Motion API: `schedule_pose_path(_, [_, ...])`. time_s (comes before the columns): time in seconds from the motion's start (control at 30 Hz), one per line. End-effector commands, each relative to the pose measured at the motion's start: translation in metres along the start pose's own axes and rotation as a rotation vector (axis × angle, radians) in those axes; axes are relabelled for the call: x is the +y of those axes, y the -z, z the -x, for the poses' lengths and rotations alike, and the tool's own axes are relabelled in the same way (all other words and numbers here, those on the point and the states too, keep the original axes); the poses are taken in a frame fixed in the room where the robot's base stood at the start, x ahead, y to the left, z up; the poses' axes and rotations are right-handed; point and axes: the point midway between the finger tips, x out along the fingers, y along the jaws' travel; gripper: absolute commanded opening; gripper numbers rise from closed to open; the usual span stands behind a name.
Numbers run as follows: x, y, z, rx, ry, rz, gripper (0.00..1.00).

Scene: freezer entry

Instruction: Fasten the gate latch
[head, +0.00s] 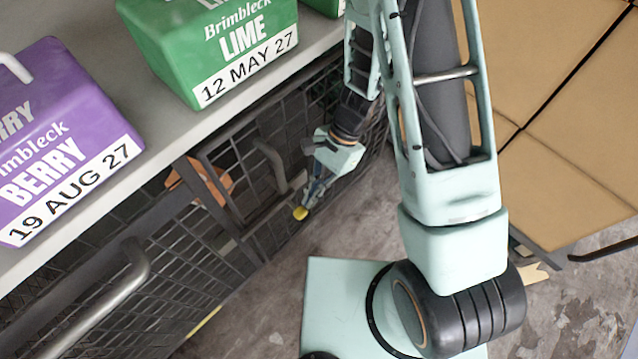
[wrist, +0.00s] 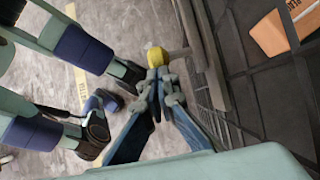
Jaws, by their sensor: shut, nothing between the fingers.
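The dark wire-mesh gate (head: 240,195) stands under the shelf, with a grey tube handle (head: 272,165) on it. A yellow knob (head: 300,213) shows low by the gate; I take it to be the end of the latch. In the wrist view the yellow knob (wrist: 156,57) sits just beyond my fingertips, with a short pale bar running right from it towards the dark gate frame (wrist: 208,65). My gripper (head: 312,197) is shut, and its fingers (wrist: 155,84) come together beside the knob. I cannot tell whether they touch it. The latch's catch is hidden.
Purple (head: 65,140) and green (head: 215,50) tubs stand on the shelf above the gate. Another mesh panel with a tube handle (head: 105,300) is at lower left. Cardboard boxes (head: 560,150) stand at the right. An orange-brown box (head: 205,182) shows behind the mesh.

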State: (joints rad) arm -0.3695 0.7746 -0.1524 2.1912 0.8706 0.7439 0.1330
Motion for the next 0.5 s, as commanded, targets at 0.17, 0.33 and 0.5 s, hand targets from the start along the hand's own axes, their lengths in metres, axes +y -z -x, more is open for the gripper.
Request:
schedule_pose_path(0.17, [0.0,-0.001,-0.002,0.0,0.0,0.001,0.0])
schedule_pose_path(0.33, [0.0,-0.001,-0.002,0.0,0.0,0.001,0.0])
schedule_pose_path(0.5, [-0.001,-0.013,-0.01,-0.002,0.0,0.003,0.0])
